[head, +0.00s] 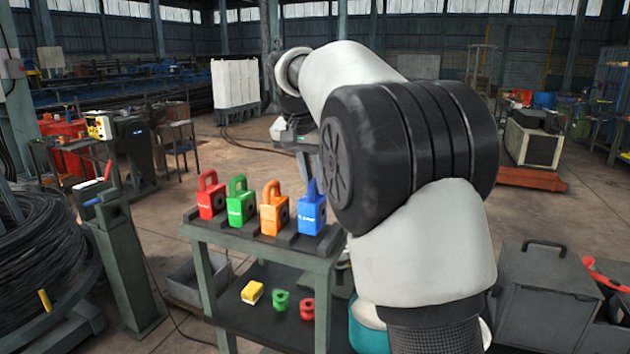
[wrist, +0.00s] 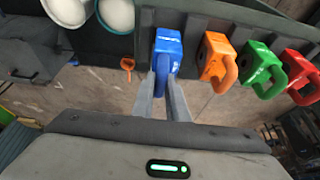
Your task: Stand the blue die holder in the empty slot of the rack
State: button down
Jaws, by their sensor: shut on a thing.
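The blue die holder (head: 312,213) is upright at the right end of the rack (head: 250,237), in line with the other holders. It shows in the wrist view (wrist: 168,52) at the rack's left end. My gripper (wrist: 164,88) is shut on its looped handle, one finger on each side. In the head view the fingers come down onto the handle, and my arm covers the area right of it. The holder's lower end is at the rightmost slot; I cannot tell whether it rests fully on the slot floor.
Orange (head: 274,212), green (head: 241,205) and red (head: 211,199) die holders stand in the rack to the left of the blue one. A lower shelf (head: 260,310) holds a yellow block and small green and red parts. A wire coil (head: 45,270) stands at the far left.

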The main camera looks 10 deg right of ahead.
jog(key=shift+f+b, duration=0.8)
jog(key=shift+f, duration=0.25)
dwell(0.6)
jog(key=c, duration=1.7)
grip_release()
jog(key=shift+o, duration=0.4)
jog(key=shift+s+f, duration=0.1)
jog(key=shift+f, duration=0.15)
jog(key=o, duration=0.4)
jog(key=shift+o, duration=0.2)
jog(key=shift+r, duration=0.15)
jog(key=shift+r+p, duration=1.85)
jog(key=shift+r, duration=1.1)
